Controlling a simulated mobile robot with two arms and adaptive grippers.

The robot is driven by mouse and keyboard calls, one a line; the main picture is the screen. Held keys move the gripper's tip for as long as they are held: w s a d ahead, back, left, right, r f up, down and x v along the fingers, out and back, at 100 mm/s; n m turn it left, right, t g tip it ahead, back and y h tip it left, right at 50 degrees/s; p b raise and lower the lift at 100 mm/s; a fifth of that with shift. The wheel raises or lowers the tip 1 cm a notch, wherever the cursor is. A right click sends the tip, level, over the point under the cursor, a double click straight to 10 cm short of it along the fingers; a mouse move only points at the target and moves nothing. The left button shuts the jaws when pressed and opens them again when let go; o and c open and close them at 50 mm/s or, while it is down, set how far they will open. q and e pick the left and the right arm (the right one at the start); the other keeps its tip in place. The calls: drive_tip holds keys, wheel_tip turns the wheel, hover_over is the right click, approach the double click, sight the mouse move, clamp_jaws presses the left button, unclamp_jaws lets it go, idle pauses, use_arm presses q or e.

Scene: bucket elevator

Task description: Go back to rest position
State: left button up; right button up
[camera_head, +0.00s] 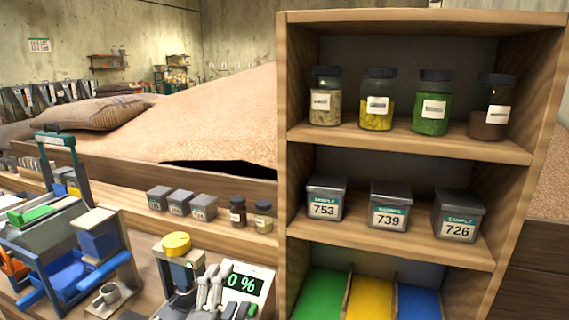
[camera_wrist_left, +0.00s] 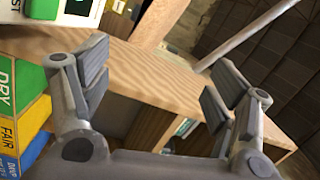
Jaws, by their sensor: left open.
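Beyond the fingers lies the wooden counter edge (camera_wrist_left: 150,72). My right gripper does not show in either view.
A wooden shelf (camera_head: 405,152) with jars and sample tins 753, 739 and 726 stands at the right. A blue-and-green machine (camera_head: 60,250) is at the left. Labelled DRY and FAIR blocks (camera_wrist_left: 22,100) sit left of the fingers in the wrist view.

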use_arm(q)
drive_tip(key=s+a+f+n+g+y, duration=0.25)
drive_tip(key=s+f+n+g, duration=0.2)
drive_tip(key=f, duration=0.35)
drive_tip(key=s+a+f+n+g+y, duration=0.1)
drive_tip(key=s+a+f+n+g, duration=0.25)
drive_tip(key=s+f+n, duration=0.35)
drive_tip(key=s+a+f+n+g, duration=0.25)
drive_tip(key=s+f, duration=0.25)
drive_tip(key=s, duration=0.4)
drive_tip(key=s+a+f+n+g, duration=0.1)
drive_tip(key=s+f+g, duration=0.35)
drive_tip(key=s, duration=0.45)
wheel_tip(320, 180, down, 27)
drive_tip(key=s, duration=0.2)
drive_tip(key=s+a+f+g, duration=0.2)
drive_tip(key=s+f, duration=1.3)
drive_tip(key=s, duration=0.1)
drive_tip(key=shift+a, duration=0.4)
